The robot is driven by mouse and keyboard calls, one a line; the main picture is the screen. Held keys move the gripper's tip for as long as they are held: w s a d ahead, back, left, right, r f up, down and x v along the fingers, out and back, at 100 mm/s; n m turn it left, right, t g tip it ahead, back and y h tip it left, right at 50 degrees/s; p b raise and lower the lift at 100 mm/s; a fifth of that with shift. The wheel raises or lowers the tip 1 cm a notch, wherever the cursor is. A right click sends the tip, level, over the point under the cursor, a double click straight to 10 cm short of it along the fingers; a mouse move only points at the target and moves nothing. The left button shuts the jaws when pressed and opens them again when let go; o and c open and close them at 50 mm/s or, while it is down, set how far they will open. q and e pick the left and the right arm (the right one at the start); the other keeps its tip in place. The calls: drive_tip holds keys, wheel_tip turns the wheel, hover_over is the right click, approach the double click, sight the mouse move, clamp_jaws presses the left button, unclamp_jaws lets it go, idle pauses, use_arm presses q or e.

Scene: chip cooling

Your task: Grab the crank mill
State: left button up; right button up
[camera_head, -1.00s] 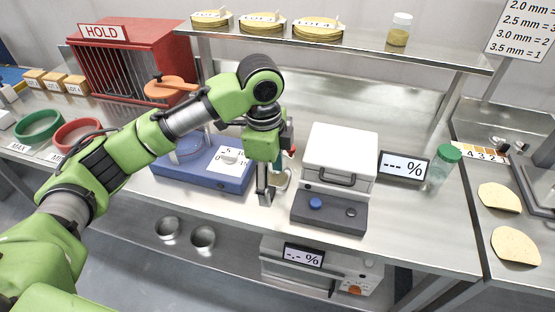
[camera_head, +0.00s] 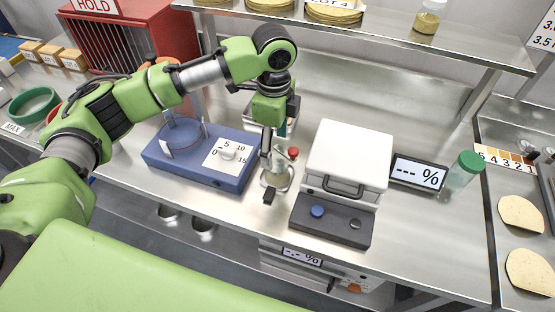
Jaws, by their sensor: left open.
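The crank mill appears to be the small clear vessel with a red knob (camera_head: 280,177) on the steel counter, between a blue device and a white-lidded box. My left gripper (camera_head: 268,178) is open and points down right at the vessel. Its fingers overlap the vessel's left side in the picture and partly hide it. I cannot tell whether they touch it. My right gripper is not in view.
The blue dial device (camera_head: 200,160) stands close on the left, and the white-lidded box (camera_head: 348,160) close on the right. A percent display (camera_head: 418,173) and a green-capped jar (camera_head: 463,175) stand further right. A shelf (camera_head: 400,42) runs above the back.

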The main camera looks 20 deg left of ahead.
use_arm(q)
drive_tip(key=shift+w+f, duration=0.2)
drive_tip(key=shift+f, duration=0.95)
drive_tip(key=shift+w+f, duration=0.1)
drive_tip(key=shift+f, duration=0.15)
drive_tip(key=f, duration=0.1)
drive_tip(key=f+p, duration=0.2)
drive_tip(key=f, duration=0.1)
drive_tip(key=shift+s+d, duration=0.2)
drive_tip(key=shift+d, duration=0.1)
drive_tip(key=shift+f, duration=0.55)
drive_tip(key=c, duration=1.4)
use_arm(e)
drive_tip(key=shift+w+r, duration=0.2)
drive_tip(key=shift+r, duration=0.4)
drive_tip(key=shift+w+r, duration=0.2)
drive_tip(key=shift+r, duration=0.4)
